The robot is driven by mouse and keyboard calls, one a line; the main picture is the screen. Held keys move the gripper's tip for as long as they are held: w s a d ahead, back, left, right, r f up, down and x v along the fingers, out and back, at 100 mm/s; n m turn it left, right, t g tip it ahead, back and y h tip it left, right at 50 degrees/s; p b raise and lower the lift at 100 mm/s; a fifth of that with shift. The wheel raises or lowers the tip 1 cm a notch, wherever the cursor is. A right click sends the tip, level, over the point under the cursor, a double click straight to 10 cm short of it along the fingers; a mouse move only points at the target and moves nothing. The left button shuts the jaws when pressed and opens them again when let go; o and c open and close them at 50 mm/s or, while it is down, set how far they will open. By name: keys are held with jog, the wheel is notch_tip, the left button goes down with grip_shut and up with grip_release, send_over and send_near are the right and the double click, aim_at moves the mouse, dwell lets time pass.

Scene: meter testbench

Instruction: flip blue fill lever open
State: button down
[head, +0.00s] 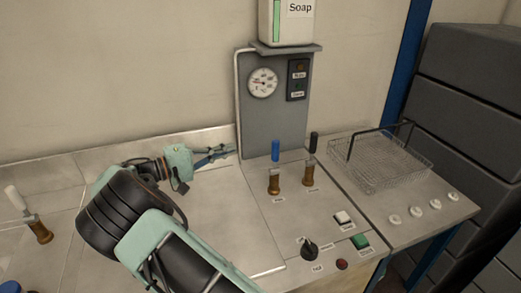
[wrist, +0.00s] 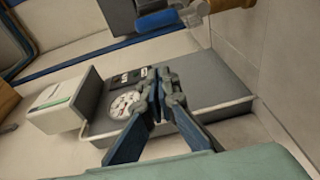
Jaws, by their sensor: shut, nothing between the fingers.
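The blue fill lever (head: 275,151) stands upright on a brass valve body (head: 274,184) on the bench panel, in front of the grey gauge board. In the wrist view its blue handle (wrist: 157,21) shows near the top edge, with part of the brass at its right. My gripper (head: 232,150) is left of the blue lever in the head view, apart from it. In the wrist view my gripper (wrist: 164,82) has its fingertips together with nothing between them. The lever lies beyond the fingertips, and nothing touches it.
A black lever (head: 313,143) on a similar brass valve stands just right of the blue one. The gauge board (head: 276,115) rises behind, with a soap dispenser (head: 287,22) above. A wire basket (head: 385,165) sits at right. A knob (head: 309,247) and buttons are in front.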

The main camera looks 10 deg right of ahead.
aim_at(275, 158)
jog(key=shift+a+f+t, duration=0.3)
jog(key=shift+a+f, duration=0.2)
jog(key=shift+a, duration=0.05)
jog(key=shift+d, duration=0.1)
jog(key=d+p, duration=0.3)
jog(key=d, duration=0.8)
jog(key=shift+w+d, duration=0.2)
jog(key=shift+w, duration=0.25)
